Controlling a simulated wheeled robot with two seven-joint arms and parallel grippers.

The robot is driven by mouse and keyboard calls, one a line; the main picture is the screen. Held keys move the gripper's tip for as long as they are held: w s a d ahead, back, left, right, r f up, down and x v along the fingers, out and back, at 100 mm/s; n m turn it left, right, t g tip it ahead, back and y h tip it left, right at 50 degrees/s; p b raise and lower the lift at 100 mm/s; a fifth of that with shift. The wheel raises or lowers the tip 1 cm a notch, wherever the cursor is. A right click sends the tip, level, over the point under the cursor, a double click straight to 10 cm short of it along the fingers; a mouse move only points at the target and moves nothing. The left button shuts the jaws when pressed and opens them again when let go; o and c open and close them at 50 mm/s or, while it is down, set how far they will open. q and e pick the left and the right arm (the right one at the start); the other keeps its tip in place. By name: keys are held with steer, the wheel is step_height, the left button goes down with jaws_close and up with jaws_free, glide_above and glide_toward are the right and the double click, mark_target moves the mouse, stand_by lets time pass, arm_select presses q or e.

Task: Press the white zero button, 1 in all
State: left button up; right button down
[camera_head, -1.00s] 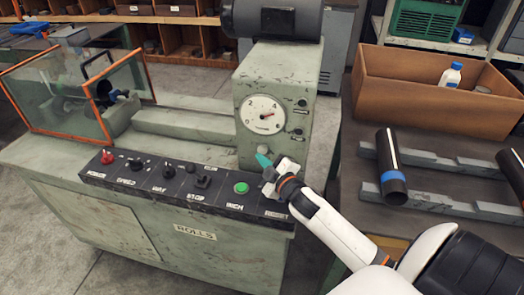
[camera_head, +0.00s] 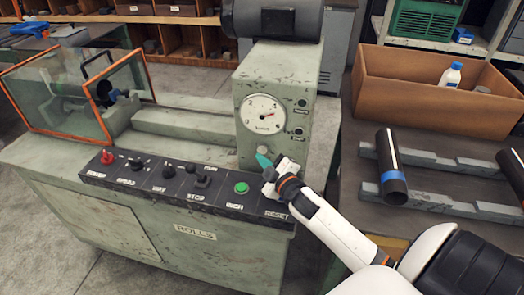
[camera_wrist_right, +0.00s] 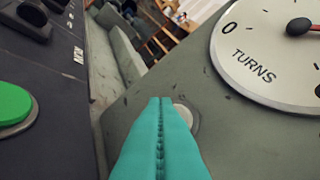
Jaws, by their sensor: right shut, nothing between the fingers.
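The white zero button (camera_head: 263,149) is a small round pale knob on the front of the green machine column, below the dial. In the right wrist view the button (camera_wrist_right: 187,117) shows just right of my fingertips, partly hidden behind them. My right gripper (camera_head: 262,160) is shut and empty, its teal fingers pointing at the column near the button. The closed fingers (camera_wrist_right: 160,101) also show in the wrist view; whether they touch the button I cannot tell. The turns dial (camera_head: 262,114) with a red needle is above the button. My left gripper is not in view.
A dark control panel (camera_head: 218,208) with a green button (camera_head: 241,188), a red knob (camera_head: 107,157) and several black switches runs left of my gripper. A clear guard (camera_head: 60,90) stands at left. Pipes (camera_head: 391,165) lie on rails at right, near a brown box (camera_head: 430,98).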

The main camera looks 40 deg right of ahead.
steer(key=shift+w+d, duration=0.1)
stand_by(0.7)
steer(key=shift+w+d, duration=0.2)
steer(key=shift+w+d, duration=0.25)
steer(key=shift+d, duration=0.1)
stand_by(0.8)
steer(key=shift+p, duration=0.3)
steer(key=shift+s+a+p, duration=0.3)
steer(key=shift+s+a, duration=0.25)
steer(key=shift+a, duration=0.1)
steer(key=shift+s+a, duration=0.15)
steer(key=shift+a, duration=0.05)
steer(key=shift+s+a+p, duration=0.55)
steer(key=shift+s+a, duration=0.95)
steer(key=shift+a, duration=0.2)
